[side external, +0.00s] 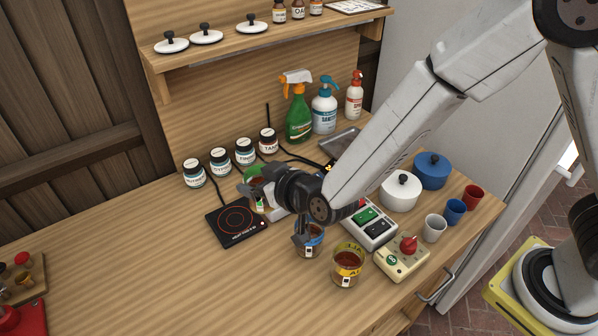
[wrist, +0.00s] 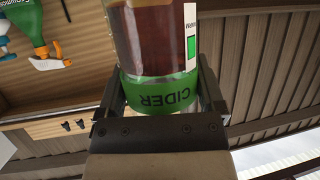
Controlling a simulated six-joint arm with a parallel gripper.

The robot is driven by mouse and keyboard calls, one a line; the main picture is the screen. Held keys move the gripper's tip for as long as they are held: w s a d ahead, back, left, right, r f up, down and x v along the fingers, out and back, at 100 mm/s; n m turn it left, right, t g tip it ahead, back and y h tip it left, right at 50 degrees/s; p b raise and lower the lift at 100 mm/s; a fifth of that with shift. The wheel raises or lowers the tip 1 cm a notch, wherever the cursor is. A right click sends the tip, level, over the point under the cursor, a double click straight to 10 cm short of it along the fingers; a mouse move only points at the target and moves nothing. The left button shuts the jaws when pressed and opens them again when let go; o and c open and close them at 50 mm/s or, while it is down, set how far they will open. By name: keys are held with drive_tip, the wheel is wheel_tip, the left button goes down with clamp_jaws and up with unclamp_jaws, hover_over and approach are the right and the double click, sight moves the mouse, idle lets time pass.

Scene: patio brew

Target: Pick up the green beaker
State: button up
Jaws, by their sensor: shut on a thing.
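The green beaker (wrist: 155,92) is a clear vessel with a green band reading CIDER and brown liquid inside. It fills the middle of the wrist view, between the two fingers of my gripper (wrist: 160,105), which is shut on it. In the side view, part of the green beaker (side external: 254,172) shows at the left end of my gripper (side external: 262,190), near the hot plate (side external: 222,226). My gripper hides part of it there. I cannot tell exactly how far above the bench it is.
A blue-banded beaker (side external: 313,252) and a yellow-banded beaker (side external: 347,270) stand in front, below my wrist. Several labelled jars (side external: 220,162) and spray bottles (side external: 298,122) line the back. A switch box (side external: 370,226) is at right.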

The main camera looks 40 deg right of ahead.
drive_tip(key=shift+d+v, duration=0.2)
drive_tip(key=shift+v, duration=0.65)
drive_tip(key=shift+d+v, duration=0.2)
drive_tip(key=shift+v, duration=0.65)
drive_tip(key=shift+d+v, duration=0.2)
drive_tip(key=shift+v, duration=0.65)
drive_tip(key=shift+w+r, duration=0.1)
drive_tip(key=shift+r, duration=0.1)
drive_tip(key=shift+w+d, duration=0.1)
drive_tip(key=shift+d, duration=0.05)
